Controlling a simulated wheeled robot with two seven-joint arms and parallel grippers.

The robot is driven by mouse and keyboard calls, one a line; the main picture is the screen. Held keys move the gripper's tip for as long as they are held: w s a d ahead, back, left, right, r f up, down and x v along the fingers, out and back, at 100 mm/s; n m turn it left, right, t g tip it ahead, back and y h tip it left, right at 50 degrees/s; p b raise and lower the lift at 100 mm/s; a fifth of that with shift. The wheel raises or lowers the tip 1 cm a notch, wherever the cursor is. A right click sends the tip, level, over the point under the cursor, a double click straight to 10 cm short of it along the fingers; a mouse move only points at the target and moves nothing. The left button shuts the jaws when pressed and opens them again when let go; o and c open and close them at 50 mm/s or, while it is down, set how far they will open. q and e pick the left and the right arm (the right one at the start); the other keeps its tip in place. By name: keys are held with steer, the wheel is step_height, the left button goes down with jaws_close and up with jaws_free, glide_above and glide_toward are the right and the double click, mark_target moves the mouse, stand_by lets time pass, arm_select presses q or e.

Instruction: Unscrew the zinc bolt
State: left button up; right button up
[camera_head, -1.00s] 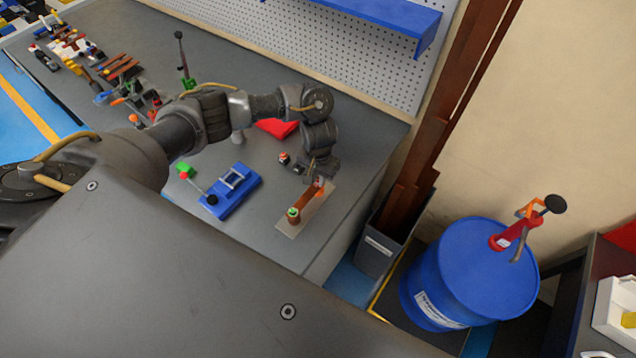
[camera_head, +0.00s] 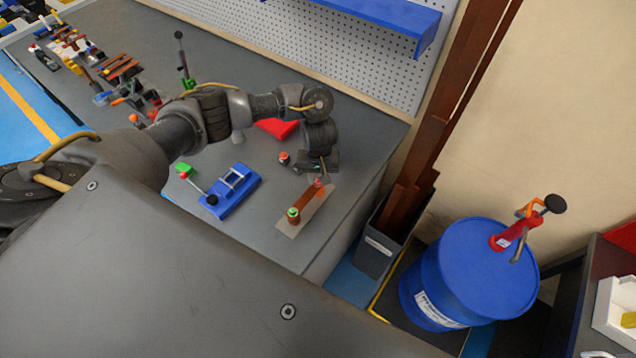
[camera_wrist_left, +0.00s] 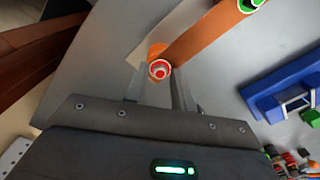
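A copper-brown strip (camera_head: 306,198) lies on a pale plate (camera_head: 318,208) near the table's front right corner. A bolt with a red and white ringed head (camera_wrist_left: 160,70) stands at one end of the strip; it also shows in the head view (camera_head: 318,183). A green-topped bolt (camera_head: 293,213) is at the other end. I cannot tell from the colours which bolt is zinc. My left gripper (camera_wrist_left: 158,80) is just above the red-ringed bolt. Its fingers are apart, one on each side of the bolt head, with no clear contact. My right gripper is out of view.
A red block (camera_head: 278,128) and a small orange-topped piece (camera_head: 283,157) are behind. Tools crowd the far left. A grey bin (camera_head: 378,245) and blue drum (camera_head: 475,275) stand right of the table.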

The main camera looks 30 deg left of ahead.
arm_select(q)
steer(key=m, duration=0.5)
steer(key=shift+m, duration=0.4)
steer(key=m, duration=0.5)
steer(key=shift+m, duration=0.4)
steer(key=m, duration=0.5)
steer(key=shift+a+m+b, duration=0.1)
steer(key=shift+m+b, duration=0.25)
steer(key=shift+m, duration=0.05)
